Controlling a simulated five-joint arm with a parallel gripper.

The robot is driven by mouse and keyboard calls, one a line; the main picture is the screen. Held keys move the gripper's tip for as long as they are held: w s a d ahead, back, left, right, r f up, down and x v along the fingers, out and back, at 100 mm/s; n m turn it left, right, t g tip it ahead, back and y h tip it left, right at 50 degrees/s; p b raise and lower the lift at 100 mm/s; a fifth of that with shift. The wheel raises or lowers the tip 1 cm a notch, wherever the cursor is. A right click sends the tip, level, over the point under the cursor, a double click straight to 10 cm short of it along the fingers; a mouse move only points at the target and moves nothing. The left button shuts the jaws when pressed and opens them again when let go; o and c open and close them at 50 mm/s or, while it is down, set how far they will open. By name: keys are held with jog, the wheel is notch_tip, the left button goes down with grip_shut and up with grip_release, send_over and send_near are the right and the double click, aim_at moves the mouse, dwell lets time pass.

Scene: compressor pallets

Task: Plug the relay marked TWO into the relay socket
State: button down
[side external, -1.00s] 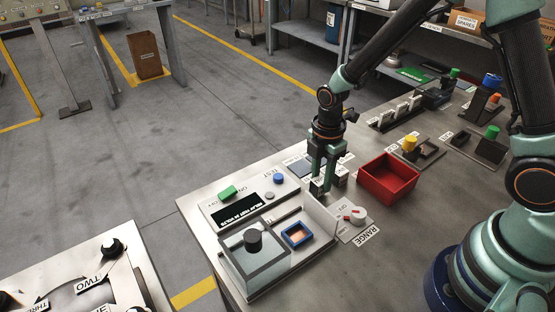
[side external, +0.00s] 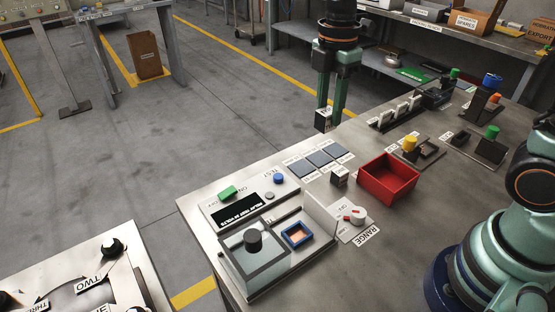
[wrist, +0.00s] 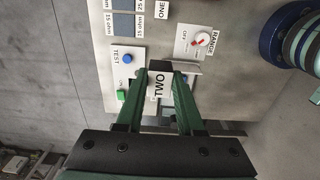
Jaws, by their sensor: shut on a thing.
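My gripper (side external: 328,116) is shut on a small dark relay (side external: 322,121) with a white label, held in the air above the bench's far left edge. In the wrist view the gripper (wrist: 160,90) holds the relay, whose label (wrist: 158,87) reads TWO. A second small relay (side external: 340,176) stands on the bench left of the red bin; in the wrist view a label ONE (wrist: 162,9) shows near the top edge. A blue-rimmed square recess (side external: 297,235) is in the test unit. A dark frame (side external: 431,152) lies beside a yellow knob. I cannot tell which is the relay socket.
The red bin (side external: 388,180) stands mid-bench. Several pallets with coloured knobs (side external: 491,133) stand at the right. The air around my gripper is clear.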

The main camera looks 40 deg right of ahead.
jog(key=s+a, duration=0.7)
jog(key=a, duration=0.5)
jog(key=f, duration=1.8)
jog(key=shift+w+d+f, duration=0.15)
jog(key=shift+d+f, duration=0.1)
jog(key=shift+f, duration=0.05)
jog(key=shift+f, duration=0.15)
jog(key=c, duration=0.5)
grip_release()
jog(key=shift+c, duration=0.2)
